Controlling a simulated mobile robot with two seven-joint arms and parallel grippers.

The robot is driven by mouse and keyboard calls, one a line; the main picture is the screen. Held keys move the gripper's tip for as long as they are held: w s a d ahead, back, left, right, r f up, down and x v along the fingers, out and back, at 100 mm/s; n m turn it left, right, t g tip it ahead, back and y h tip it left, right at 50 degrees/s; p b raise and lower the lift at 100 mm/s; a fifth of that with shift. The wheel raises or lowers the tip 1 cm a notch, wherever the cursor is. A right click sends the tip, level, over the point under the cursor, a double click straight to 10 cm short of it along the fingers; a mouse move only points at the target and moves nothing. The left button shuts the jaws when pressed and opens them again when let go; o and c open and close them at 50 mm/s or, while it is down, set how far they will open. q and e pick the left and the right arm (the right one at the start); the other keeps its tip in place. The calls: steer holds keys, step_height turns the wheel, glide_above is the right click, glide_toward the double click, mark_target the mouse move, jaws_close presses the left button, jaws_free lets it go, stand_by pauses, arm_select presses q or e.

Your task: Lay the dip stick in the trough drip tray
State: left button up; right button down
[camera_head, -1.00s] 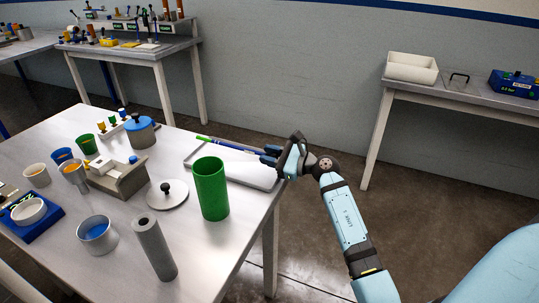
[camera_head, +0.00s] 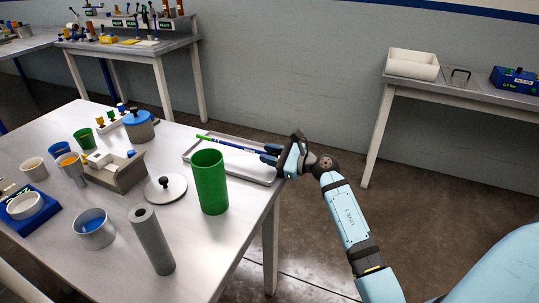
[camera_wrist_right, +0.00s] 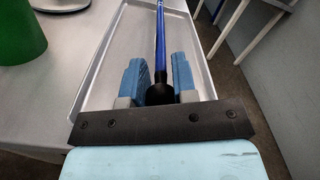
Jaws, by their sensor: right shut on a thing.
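The dip stick (camera_head: 232,145) is a thin blue rod with a green far end and a dark near end. My right gripper (camera_head: 270,154) is shut on its near end, at the tray's right end. The trough drip tray (camera_head: 233,175) is a shallow light grey tray at the table's far right edge. The stick is over the tray, with its green tip at the far left rim; I cannot tell whether it touches. In the right wrist view the stick (camera_wrist_right: 160,42) runs away from the jaws (camera_wrist_right: 160,88) over the tray (camera_wrist_right: 105,75). My left gripper is not in view.
A tall green cylinder (camera_head: 210,182) stands just in front of the tray. A round lid with a black knob (camera_head: 165,188) and a grey cylinder (camera_head: 152,240) are nearby. A grey block holder (camera_head: 118,172), cups and a lidded pot (camera_head: 139,128) stand farther left.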

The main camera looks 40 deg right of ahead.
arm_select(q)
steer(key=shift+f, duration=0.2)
arm_select(e)
steer(key=shift+f, duration=0.35)
